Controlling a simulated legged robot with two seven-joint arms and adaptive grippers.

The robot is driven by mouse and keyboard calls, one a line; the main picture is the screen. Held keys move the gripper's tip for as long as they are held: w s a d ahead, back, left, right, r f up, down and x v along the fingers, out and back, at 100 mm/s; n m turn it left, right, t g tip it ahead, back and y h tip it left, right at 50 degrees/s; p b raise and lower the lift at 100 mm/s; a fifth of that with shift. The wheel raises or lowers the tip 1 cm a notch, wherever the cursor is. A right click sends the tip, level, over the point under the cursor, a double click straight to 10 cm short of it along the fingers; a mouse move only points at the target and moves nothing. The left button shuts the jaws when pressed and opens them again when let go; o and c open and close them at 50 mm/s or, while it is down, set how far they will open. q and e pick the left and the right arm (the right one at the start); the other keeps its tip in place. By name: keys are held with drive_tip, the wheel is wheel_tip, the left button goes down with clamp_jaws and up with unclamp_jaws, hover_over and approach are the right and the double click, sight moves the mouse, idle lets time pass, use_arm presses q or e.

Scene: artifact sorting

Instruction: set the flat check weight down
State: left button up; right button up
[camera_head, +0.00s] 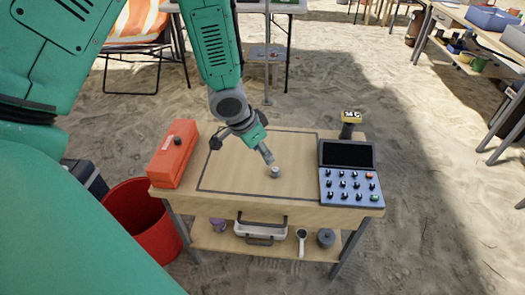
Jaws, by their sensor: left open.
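A small grey metal piece (275,172), which looks like the check weight, sits on the wooden table top (230,198) inside a dark outlined rectangle. Its exact shape is too small to tell. My left gripper (267,156) reaches down from above, its tip just above and to the left of the piece. Its jaws are open. I cannot tell whether a fingertip touches the piece. My right gripper is not in view.
A red box (173,155) stands at the table's left edge. A button console (347,185) and a small display reading about 16 (352,117) stand at the right. A red bucket (140,220) is on the sand. The outlined area is otherwise clear.

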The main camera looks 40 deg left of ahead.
use_arm(q)
drive_tip(key=s+d+f+n+g, duration=0.1)
drive_tip(key=s+f, duration=0.4)
drive_tip(key=s, duration=0.3)
drive_tip(key=s+d+f+n+g+y, duration=0.1)
drive_tip(key=s+d+f, duration=0.1)
drive_tip(key=s+f, duration=0.3)
drive_tip(key=s+d+f+n+g, duration=0.1)
drive_tip(key=s+f, duration=0.4)
drive_tip(key=s, duration=0.7)
drive_tip(key=shift+s+d+g+y, duration=0.2)
drive_tip(key=shift+d+g+y, duration=0.1)
drive_tip(key=shift+d, duration=0.3)
drive_tip(key=shift+w+f, duration=0.1)
